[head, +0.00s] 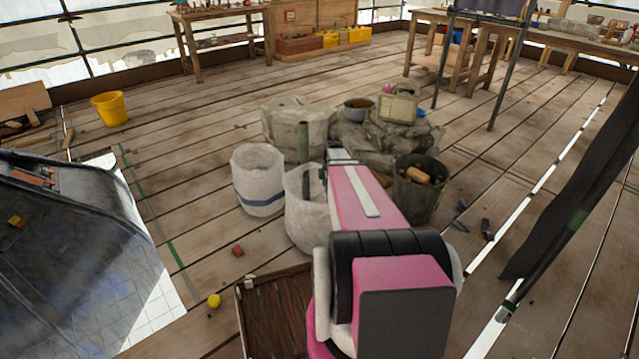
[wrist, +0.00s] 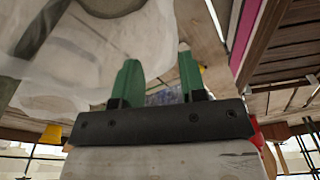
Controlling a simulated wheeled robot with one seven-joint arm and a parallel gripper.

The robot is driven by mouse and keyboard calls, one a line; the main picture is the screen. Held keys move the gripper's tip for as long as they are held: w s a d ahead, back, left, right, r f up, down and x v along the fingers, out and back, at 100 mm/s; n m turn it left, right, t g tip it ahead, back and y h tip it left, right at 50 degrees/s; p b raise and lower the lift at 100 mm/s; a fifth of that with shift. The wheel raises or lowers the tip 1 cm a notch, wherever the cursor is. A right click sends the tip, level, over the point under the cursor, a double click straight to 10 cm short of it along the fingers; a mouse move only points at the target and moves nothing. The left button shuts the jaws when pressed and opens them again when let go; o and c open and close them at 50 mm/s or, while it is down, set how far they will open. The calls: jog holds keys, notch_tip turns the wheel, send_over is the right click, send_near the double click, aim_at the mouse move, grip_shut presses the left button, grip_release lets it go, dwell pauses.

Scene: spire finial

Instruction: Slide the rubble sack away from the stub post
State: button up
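A white sack (head: 304,217) stands on the plank floor just left of my pink arm, which hides its right side. A dark green stub post (head: 304,145) rises at this sack; whether they touch is unclear. A second white sack with a blue band (head: 258,178) stands to the left. I cannot tell for sure which one is the rubble sack. In the wrist view a white sack (wrist: 90,45) fills the upper left, beside a dark green post (wrist: 42,28). My gripper (wrist: 158,72) is open, its green fingers apart with nothing between them, close to that sack.
Grey sacks (head: 290,124) are heaped behind, with a bowl (head: 358,109) on them. A dark bucket of rubble (head: 420,190) stands right of my arm. A wooden crate (head: 272,315), a yellow ball (head: 214,300) and a brick piece (head: 238,250) lie in front.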

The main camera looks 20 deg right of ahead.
aim_at(325, 204)
jog(key=shift+w+d+f+n, duration=0.15)
jog(key=shift+w+n, duration=0.15)
jog(key=shift+w, duration=0.15)
jog(key=f, duration=0.3)
jog(key=a+f, duration=0.1)
jog(key=f, duration=0.6)
jog(key=shift+a+f, duration=0.15)
jog(key=shift+f, duration=0.2)
grip_shut()
dwell(1.2)
